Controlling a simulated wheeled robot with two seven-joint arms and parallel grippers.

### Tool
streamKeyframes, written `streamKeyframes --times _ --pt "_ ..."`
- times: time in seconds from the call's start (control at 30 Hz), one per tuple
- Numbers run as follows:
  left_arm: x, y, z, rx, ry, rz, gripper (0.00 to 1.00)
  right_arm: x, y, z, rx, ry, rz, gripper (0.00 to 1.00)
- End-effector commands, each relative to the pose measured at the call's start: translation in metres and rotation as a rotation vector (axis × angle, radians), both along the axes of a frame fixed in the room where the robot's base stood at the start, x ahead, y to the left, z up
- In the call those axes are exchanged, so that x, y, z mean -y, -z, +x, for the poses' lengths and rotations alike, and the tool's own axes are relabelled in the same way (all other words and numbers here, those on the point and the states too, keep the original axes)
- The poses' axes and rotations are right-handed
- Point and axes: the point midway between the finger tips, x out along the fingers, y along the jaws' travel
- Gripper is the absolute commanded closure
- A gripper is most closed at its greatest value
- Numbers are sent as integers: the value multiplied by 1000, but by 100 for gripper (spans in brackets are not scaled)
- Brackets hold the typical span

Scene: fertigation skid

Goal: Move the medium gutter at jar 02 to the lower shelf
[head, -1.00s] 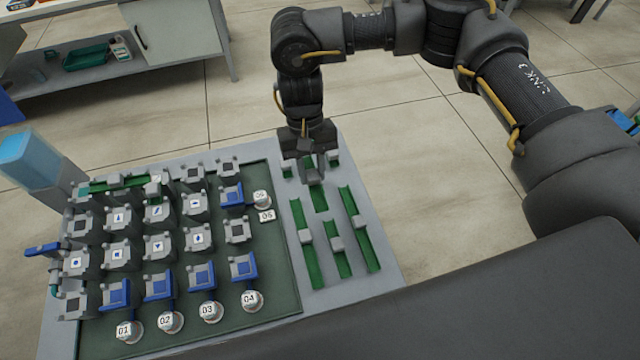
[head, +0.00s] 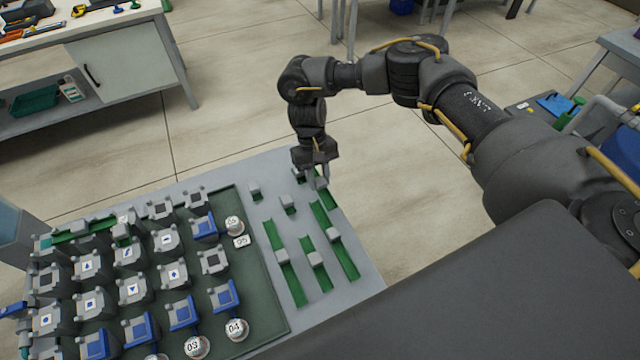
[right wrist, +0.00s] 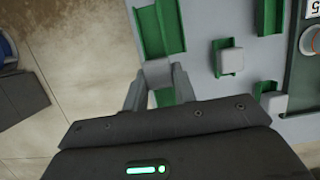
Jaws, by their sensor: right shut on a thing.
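My right gripper (head: 318,182) is shut on the grey block of a green gutter (head: 331,196), at the far right edge of the grey board. In the right wrist view the gripper (right wrist: 158,88) has the grey block (right wrist: 157,71) between its fingers, with green below it. Whether the gutter touches the board or hangs just above it, I cannot tell. Another green gutter (head: 85,230) lies across the back left of the fixture. The jar labelled 02 is mostly cut off at the bottom edge. My left gripper is out of view.
Longer green gutters (head: 345,257) with grey blocks lie on the board's right strip (head: 350,291). Short pieces (head: 287,206) stand near the gripper. Jars 03 (head: 197,347), 04 (head: 236,329) and 05 (head: 234,225) and several grey and blue holders fill the left. Open floor lies behind.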

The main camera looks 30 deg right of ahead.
Motion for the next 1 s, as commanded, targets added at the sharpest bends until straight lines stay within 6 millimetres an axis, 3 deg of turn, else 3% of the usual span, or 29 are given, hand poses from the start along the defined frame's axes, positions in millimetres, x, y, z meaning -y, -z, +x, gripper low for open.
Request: streamKeyframes --times 0.33,0.77,0.8,0.93,1.0 --pt "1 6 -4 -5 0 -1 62 5 34 2 0 2 0 97" --pt "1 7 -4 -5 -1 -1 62 4 40 2 1 1 1 97" --pt "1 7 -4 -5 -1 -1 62 4 40 2 1 1 1 70" --pt "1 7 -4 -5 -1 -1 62 4 39 2 1 1 1 53" --pt "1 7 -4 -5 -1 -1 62 4 39 2 1 1 1 51"
